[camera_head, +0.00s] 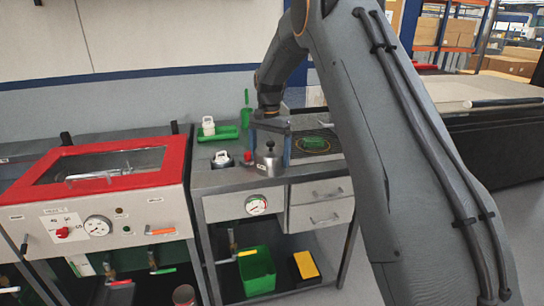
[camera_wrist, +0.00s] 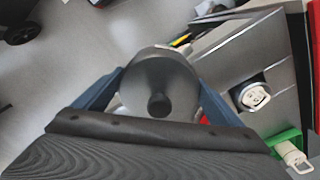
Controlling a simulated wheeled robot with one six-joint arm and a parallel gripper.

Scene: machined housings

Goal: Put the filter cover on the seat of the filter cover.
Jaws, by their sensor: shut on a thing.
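My gripper (camera_head: 270,150) is shut on the filter cover (camera_head: 268,164), a grey round cover with a black knob on top. Its blue fingers stand on both sides of the cover, near the bench's front edge. In the wrist view the cover (camera_wrist: 158,80) sits between the two blue fingers (camera_wrist: 155,95), with the knob facing the camera. The cover seems to be held above the bench top; the gap beneath it is not clear. I cannot make out the seat of the filter cover; the cover and gripper hide part of the bench.
A white-topped part (camera_head: 222,157) sits in a round fitting left of the cover, with a red knob (camera_head: 247,158) between. A green tray (camera_head: 218,134) holds a white container (camera_head: 208,126). A green object lies in an orange-ringed dark panel (camera_head: 314,144) at right. A red-framed machine (camera_head: 100,165) stands left.

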